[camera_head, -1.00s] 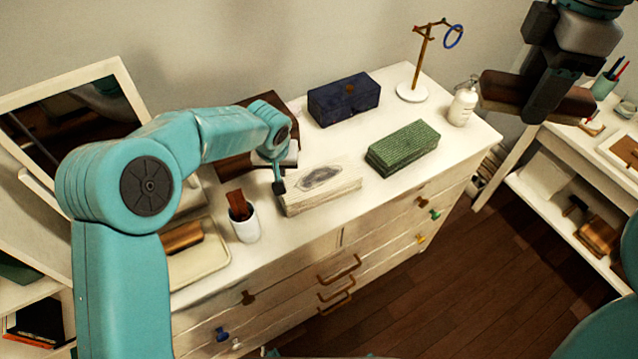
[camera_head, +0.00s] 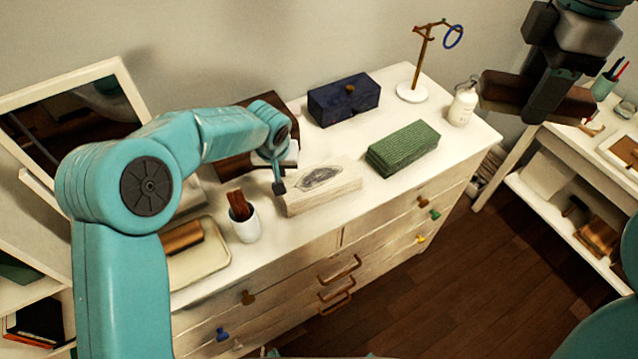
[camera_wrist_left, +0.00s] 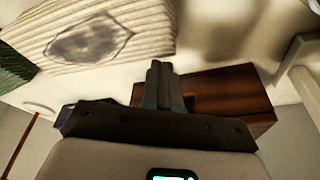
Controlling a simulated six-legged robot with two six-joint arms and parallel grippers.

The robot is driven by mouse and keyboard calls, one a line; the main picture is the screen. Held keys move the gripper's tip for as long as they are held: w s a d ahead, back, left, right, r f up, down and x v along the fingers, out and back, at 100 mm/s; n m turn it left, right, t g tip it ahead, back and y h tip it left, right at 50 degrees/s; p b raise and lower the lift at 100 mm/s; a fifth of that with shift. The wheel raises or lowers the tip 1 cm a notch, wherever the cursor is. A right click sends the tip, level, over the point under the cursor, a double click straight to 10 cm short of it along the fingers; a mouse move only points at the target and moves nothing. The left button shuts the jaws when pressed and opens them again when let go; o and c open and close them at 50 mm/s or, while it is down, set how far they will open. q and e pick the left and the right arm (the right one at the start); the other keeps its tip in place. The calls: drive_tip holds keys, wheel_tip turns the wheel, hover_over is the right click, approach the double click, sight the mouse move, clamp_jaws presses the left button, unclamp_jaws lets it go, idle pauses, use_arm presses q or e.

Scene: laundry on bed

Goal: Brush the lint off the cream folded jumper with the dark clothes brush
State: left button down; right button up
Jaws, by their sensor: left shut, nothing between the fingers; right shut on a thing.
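The cream folded jumper (camera_head: 322,190) lies on the white dresser top, with a grey lint patch (camera_head: 322,175) on its upper face. It also shows in the left wrist view (camera_wrist_left: 130,52), ribbed, with the grey patch on it. My left gripper (camera_head: 279,188) is shut and empty at the jumper's left end; I cannot tell whether it touches. Its closed fingers show in the left wrist view (camera_wrist_left: 163,85). My right gripper (camera_head: 545,105) is shut on the dark clothes brush (camera_head: 500,90), a dark brown block held up at the upper right, well away from the jumper.
A green folded item (camera_head: 403,148) lies right of the jumper, and a navy box (camera_head: 343,98) behind it. A white cup (camera_head: 245,225) and a tray (camera_head: 205,265) stand at left. A white bottle (camera_head: 462,106) and a ring stand (camera_head: 412,93) are at the back right.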

use_arm(q)
drive_tip(key=shift+s, duration=0.15)
use_arm(e)
drive_tip(key=shift+s+f, duration=0.1)
drive_tip(key=shift+s, duration=0.1)
use_arm(q)
drive_tip(key=shift+w+f+b, duration=0.2)
drive_tip(key=shift+f+b, duration=0.2)
use_arm(e)
drive_tip(key=shift+w+f, duration=0.25)
drive_tip(key=shift+f, duration=0.1)
drive_tip(key=shift+s, duration=0.1)
